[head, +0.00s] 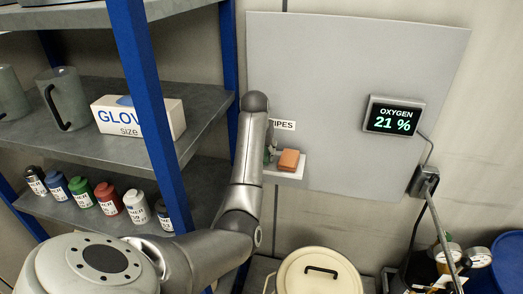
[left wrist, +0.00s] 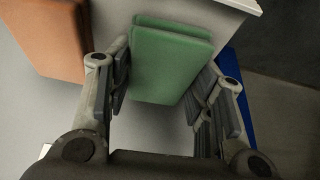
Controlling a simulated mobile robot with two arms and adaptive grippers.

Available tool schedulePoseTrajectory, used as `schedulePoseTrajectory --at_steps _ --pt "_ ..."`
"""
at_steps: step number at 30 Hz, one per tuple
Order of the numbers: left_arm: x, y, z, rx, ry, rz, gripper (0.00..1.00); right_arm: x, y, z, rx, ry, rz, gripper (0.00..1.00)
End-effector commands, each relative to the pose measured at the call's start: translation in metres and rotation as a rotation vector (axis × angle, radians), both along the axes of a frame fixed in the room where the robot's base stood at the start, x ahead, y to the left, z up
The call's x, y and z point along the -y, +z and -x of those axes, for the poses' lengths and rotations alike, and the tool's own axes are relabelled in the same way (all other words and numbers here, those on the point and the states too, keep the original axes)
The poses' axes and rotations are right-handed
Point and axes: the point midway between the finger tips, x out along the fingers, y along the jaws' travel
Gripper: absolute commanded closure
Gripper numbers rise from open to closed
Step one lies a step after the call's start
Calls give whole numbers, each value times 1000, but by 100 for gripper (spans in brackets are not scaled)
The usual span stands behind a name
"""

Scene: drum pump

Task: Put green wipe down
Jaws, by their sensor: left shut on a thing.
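The green wipe (left wrist: 168,62) is a flat folded block between the fingers of my left gripper (left wrist: 166,70), which is shut on it. In the left wrist view it is over the pale wipes shelf, near the shelf's edge; I cannot tell whether it touches the shelf. In the head view my left arm hides most of the gripper (head: 269,152) and the green wipe. An orange wipe (head: 289,160) lies on the small wall shelf (head: 285,175), right of the gripper; it also shows in the left wrist view (left wrist: 45,38). My right gripper is not in view.
A grey board (head: 330,80) behind the shelf carries an oxygen display (head: 393,117) reading 21 %. A rack with a blue post (head: 150,110), a glove box (head: 140,118) and several small bottles stands left. A cream drum lid (head: 318,275) is below.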

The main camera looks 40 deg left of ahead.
Motion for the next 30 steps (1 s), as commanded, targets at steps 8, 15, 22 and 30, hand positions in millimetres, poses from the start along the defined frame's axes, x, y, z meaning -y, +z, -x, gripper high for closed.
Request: schedulePoseTrajectory --at_steps 8,15,22,30 --pt "2 -8 2 -13 -3 7 30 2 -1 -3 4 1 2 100" --pt "2 -8 2 -13 -3 6 30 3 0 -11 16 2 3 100" --pt "2 -1 1 -8 -3 6 30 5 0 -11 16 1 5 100" --pt "8 29 12 -2 -1 1 30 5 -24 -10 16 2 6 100"
